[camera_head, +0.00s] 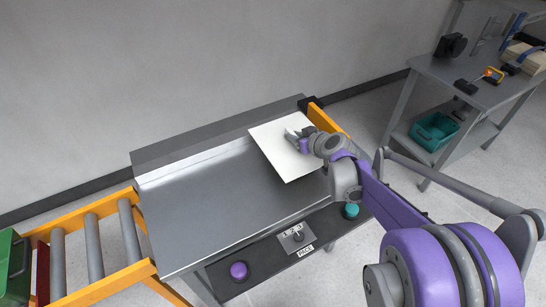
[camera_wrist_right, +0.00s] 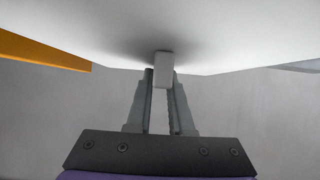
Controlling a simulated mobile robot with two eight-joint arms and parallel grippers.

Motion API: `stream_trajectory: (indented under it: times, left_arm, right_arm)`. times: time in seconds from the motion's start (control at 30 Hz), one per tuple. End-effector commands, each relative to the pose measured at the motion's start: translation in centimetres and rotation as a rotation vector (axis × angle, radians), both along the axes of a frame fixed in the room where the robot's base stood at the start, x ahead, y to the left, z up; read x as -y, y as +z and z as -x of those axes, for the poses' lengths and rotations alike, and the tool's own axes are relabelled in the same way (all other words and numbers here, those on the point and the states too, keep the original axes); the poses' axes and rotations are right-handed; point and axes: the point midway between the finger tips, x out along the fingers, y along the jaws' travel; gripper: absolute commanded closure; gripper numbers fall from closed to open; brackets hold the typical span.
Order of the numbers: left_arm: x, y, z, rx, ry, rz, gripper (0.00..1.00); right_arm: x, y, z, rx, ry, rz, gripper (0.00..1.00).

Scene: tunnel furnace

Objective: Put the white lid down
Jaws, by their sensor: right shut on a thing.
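The white lid (camera_head: 277,150) is a flat square panel above the right part of the grey metal table top (camera_head: 205,205) in the head view. My right gripper (camera_head: 297,138) is over the lid and shut on its small handle. In the right wrist view the lid (camera_wrist_right: 230,35) fills the upper part, and my right gripper (camera_wrist_right: 162,82) is closed around the light grey handle (camera_wrist_right: 163,70). I cannot tell whether the lid touches the table. My left gripper is not in view.
A roller conveyor with an orange frame (camera_head: 95,297) joins the table at the left. A purple knob (camera_head: 238,270) and a teal knob (camera_head: 351,210) sit on the front panel. A workbench (camera_head: 470,92) with tools stands at right, with a teal bin (camera_head: 433,131) on its lower shelf.

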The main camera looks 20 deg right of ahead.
Motion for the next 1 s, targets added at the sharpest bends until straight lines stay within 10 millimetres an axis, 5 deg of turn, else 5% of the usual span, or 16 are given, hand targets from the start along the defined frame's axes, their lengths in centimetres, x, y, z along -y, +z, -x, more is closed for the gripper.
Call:
stream_trajectory:
  times: [0.1,0.53,0.87,0.9,1.0]
  left_arm:
    - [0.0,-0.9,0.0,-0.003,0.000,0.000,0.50]
    - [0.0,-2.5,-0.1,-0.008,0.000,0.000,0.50]
    - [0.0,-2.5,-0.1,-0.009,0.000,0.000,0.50]
    - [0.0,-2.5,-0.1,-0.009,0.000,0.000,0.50]
    - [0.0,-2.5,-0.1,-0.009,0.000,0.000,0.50]
  right_arm:
    - [-0.1,-2.5,-0.1,-0.001,0.000,0.000,1.00]
    - [-0.1,-7.2,0.0,-0.001,0.001,0.001,1.00]
    - [-0.1,-7.5,0.0,0.000,0.001,0.001,1.00]
    - [-0.1,-7.6,0.0,-0.001,0.001,0.001,0.79]
    - [-0.1,-7.5,0.0,-0.001,0.001,0.001,0.61]
